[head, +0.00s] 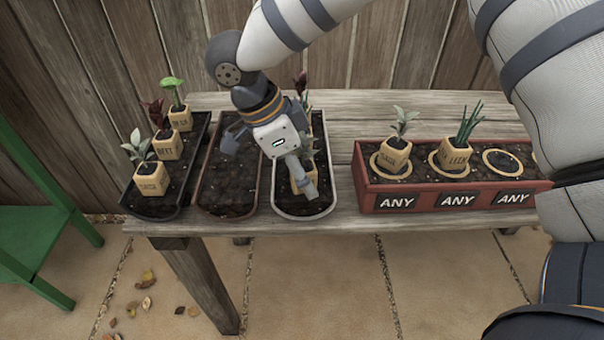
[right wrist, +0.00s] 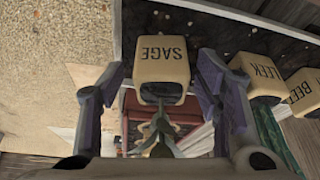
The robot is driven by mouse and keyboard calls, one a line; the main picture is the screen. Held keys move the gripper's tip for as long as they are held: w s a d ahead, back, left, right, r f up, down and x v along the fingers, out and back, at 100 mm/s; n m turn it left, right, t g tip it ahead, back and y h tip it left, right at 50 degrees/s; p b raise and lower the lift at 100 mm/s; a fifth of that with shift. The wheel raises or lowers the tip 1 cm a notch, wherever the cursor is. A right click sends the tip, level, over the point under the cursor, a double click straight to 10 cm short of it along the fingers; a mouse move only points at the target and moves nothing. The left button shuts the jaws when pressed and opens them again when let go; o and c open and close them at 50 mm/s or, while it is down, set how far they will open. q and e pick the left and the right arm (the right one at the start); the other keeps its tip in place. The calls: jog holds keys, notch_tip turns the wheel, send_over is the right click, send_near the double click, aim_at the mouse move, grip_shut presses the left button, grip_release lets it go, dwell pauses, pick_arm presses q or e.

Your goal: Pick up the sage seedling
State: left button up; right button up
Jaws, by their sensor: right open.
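The sage seedling's yellow pot (right wrist: 162,68), marked SAGE, appears upside down in the right wrist view, with its leaves (right wrist: 158,132) toward the camera. My right gripper (right wrist: 160,82) is open, with one finger on each side of this pot; I cannot tell whether either touches it. In the head view my right gripper (head: 268,162) is over the light-rimmed dark tray (head: 305,211), and hides most of the pot there (head: 303,182). Another pot marked SAGE (head: 394,157) stands in the red planter (head: 362,180). My left gripper is not in view.
Pots marked LEEK (right wrist: 253,75) and BEET (right wrist: 303,90) stand beside the sage pot. The red planter also holds a leek pot (head: 452,157) and an empty ring (head: 501,162). The left tray (head: 150,213) holds several seedlings; the middle tray (head: 228,190) shows bare soil.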

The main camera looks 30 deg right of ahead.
jog(key=shift+d+f, duration=0.1)
jog(key=shift+f, duration=0.05)
jog(key=c, duration=1.2)
jog(key=shift+c, duration=0.2)
